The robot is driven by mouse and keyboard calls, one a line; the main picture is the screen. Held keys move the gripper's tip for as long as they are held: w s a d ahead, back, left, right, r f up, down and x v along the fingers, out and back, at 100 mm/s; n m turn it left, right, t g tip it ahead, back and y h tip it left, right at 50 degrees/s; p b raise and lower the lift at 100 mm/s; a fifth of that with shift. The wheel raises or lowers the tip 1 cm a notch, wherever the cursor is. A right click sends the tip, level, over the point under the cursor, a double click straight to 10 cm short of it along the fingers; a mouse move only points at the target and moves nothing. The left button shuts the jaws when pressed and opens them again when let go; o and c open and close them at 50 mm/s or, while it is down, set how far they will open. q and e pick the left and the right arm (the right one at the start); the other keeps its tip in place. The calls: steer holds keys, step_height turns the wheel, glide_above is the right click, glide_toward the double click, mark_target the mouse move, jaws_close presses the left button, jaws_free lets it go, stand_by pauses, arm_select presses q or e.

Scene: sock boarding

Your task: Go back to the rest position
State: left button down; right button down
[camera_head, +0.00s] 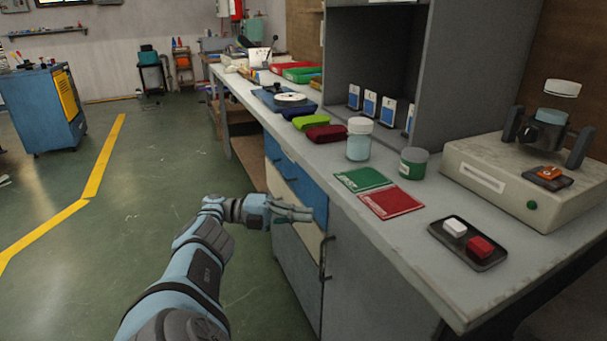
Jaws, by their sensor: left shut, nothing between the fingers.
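My left gripper (308,213) is at the end of my light-blue left arm, which reaches up from the bottom of the view. It is shut and empty. It is in front of the workbench's drawer fronts, below the level of the worktop, with its fingers pointing right. I cannot tell whether the fingertips touch the cabinet front. My right gripper is not in view.
The workbench top (330,155) carries green (362,179) and red (391,202) cards, jars (359,140), folded cloths (326,133), a black tray (467,243) and a beige machine (525,180). A drawer handle (325,258) sticks out near my gripper. The green floor (150,200) at left is clear.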

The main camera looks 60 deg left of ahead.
arm_select(q)
step_height(320, 180, up, 9)
steer(key=shift+d+r, duration=0.1)
steer(key=shift+d, duration=0.05)
steer(key=shift+r, duration=0.25)
